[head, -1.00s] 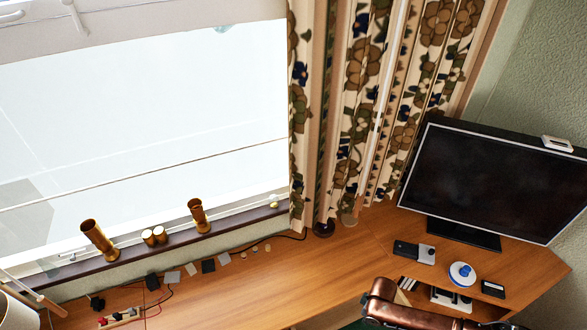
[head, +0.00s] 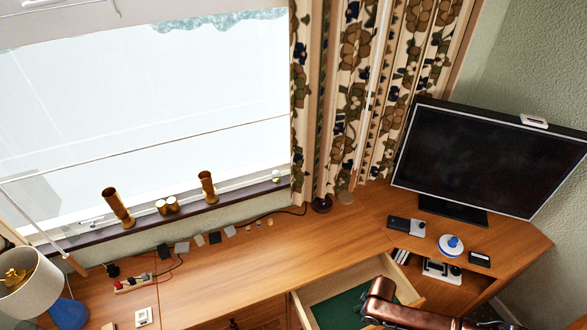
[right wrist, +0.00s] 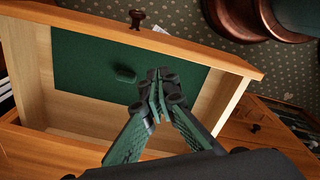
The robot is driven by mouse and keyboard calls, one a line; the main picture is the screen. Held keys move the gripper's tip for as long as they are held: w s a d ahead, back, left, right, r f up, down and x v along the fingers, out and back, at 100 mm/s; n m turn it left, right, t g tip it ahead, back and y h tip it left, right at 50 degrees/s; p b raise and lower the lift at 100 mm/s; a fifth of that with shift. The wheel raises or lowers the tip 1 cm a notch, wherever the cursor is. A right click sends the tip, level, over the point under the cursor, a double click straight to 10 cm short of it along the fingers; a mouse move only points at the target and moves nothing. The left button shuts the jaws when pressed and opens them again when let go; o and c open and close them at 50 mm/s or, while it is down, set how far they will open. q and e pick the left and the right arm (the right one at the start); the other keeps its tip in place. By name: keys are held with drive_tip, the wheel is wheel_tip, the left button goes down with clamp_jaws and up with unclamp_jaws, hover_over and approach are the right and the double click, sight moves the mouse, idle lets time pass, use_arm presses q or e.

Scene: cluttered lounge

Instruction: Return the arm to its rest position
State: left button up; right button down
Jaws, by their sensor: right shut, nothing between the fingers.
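My right arm (head: 390,305) enters the head view at the bottom right, in front of the desk and over the right side of the open drawer (head: 305,312). In the right wrist view my right gripper (right wrist: 160,76) has its fingertips together with nothing between them. It appears over the open drawer (right wrist: 37,70), whose floor has a green lining (right wrist: 85,50). My left gripper is not in view.
The wooden desk (head: 240,265) runs under the window and is mostly clear in the middle. A monitor (head: 490,155), a blue-and-white round item (head: 451,245) and small devices stand at right. A lamp (head: 28,285) stands at left. The drawer front (right wrist: 190,50) has a dark knob (right wrist: 136,19).

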drive_tip(key=s+a+r+m+t+y, duration=0.1)
drive_tip(key=s+a+r+y, duration=0.15)
drive_tip(key=a, duration=0.55)
drive_tip(key=s+a+r+t+y, duration=0.1)
drive_tip(key=s+a+r, duration=0.1)
drive_tip(key=a+r, duration=0.35)
drive_tip(key=s+d+r+m+t+h, duration=0.1)
drive_tip(key=s+d+r+m+h, duration=0.1)
drive_tip(key=s+d+r+m, duration=0.65)
drive_tip(key=s+d+f+m+h, duration=0.1)
drive_tip(key=s+d+h, duration=0.3)
drive_tip(key=d, duration=0.9)
wheel_tip(320, 180, down, 38)
drive_tip(key=s+a+y+b, duration=0.2)
drive_tip(key=b, duration=0.6)
use_arm(q)
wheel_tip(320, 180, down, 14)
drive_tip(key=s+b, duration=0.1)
drive_tip(key=b, duration=0.5)
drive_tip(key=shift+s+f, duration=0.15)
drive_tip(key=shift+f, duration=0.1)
use_arm(e)
drive_tip(key=s+f+n+g, duration=0.1)
drive_tip(key=s+f+g, duration=0.1)
drive_tip(key=s+f, duration=1.8)
wheel_tip(320, 180, down, 4)
drive_tip(key=shift+f, duration=0.2)
drive_tip(key=shift+d+n, duration=0.1)
drive_tip(key=shift+n, duration=0.15)
